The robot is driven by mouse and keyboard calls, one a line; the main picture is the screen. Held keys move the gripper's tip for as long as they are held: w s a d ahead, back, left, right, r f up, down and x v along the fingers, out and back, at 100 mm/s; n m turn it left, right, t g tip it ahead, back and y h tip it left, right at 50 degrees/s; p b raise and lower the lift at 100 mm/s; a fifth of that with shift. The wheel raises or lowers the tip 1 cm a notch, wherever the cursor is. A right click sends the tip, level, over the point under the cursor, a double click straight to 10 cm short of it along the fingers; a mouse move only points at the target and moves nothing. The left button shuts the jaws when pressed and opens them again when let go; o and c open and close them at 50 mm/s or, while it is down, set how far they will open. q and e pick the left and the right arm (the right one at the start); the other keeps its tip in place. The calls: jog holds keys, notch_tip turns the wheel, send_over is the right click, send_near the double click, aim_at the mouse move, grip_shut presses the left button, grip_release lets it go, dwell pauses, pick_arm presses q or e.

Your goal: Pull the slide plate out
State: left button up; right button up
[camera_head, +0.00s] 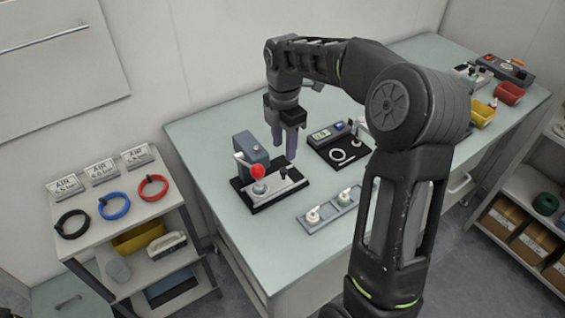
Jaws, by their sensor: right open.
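A small press (249,153) with a blue-grey body and a red ball knob (257,172) on its lever stands on a black base on the table. A light grey slide plate (290,183) with a small dark knob lies low on this base, at the right of the red knob. How far the plate is out, I cannot tell. My right gripper (284,147) points down with its fingers apart. It is open, appears empty, and hangs close above the plate's right end. Whether it touches anything, I cannot tell. My left gripper is not in view.
A black device (325,135) with a display stands right of the press. A grey tray (322,219) with two small white parts lies in front. Red and yellow bins (482,114) stand at the far right. A cart (82,238) with coloured rings stands left. The table's left front is clear.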

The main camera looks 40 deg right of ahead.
aim_at(284, 169)
notch_tip(284, 169, down, 8)
jog(key=shift+r+p, duration=0.15)
jog(key=shift+p, duration=0.5)
grip_shut()
dwell(1.2)
